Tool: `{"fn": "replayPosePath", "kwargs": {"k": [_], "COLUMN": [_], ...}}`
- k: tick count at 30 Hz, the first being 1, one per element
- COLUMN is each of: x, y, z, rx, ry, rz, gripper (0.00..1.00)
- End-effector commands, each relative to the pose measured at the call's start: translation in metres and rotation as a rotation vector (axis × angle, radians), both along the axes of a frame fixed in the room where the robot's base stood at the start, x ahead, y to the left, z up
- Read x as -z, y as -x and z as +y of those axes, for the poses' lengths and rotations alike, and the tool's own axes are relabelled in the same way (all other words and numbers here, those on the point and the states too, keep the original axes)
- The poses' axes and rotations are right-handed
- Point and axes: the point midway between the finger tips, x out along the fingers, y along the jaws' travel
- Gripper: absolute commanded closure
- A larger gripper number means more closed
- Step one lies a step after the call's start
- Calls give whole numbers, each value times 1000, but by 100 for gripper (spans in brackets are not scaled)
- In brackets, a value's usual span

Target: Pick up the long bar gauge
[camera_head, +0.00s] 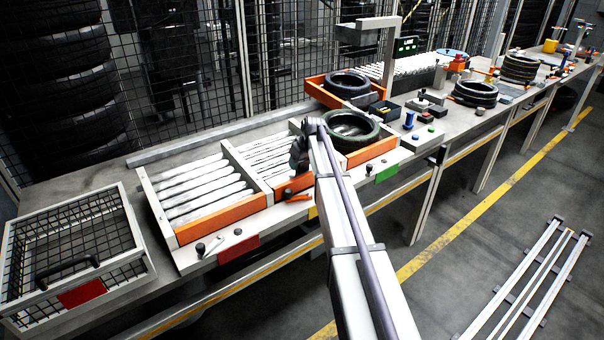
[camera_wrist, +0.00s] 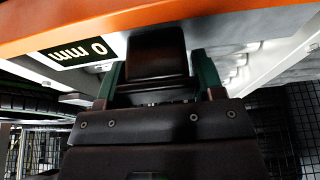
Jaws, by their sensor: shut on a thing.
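My gripper (camera_wrist: 156,76) fills the middle of the wrist view, with a green-tinted finger on each side. It is shut on a black block (camera_wrist: 157,48) between the fingers. I cannot tell whether this block is part of the long bar gauge, as I cannot make out the gauge's full shape. An orange bar-like strip (camera_wrist: 220,18) runs across the top of the wrist view, above the block. In the head view my gripper (camera_head: 298,158) is a dark shape over the roller bays, partly hidden by my arm.
Roller bays with orange front boards (camera_head: 222,219) line the bench. A tyre (camera_head: 350,128) lies just right of my gripper. A wire basket (camera_head: 75,215) stands at the left. A mesh fence stands behind.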

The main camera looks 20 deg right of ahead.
Motion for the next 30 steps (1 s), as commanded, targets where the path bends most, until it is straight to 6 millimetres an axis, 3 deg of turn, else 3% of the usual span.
{"fn": "replayPosePath", "kwargs": {"k": [8, 21, 30], "x": [-6, -98, -100], "y": [0, 0, 0], "z": [0, 0, 0], "rx": [0, 0, 0], "ry": [0, 0, 0], "rz": [0, 0, 1], "gripper": [83, 83, 83]}}
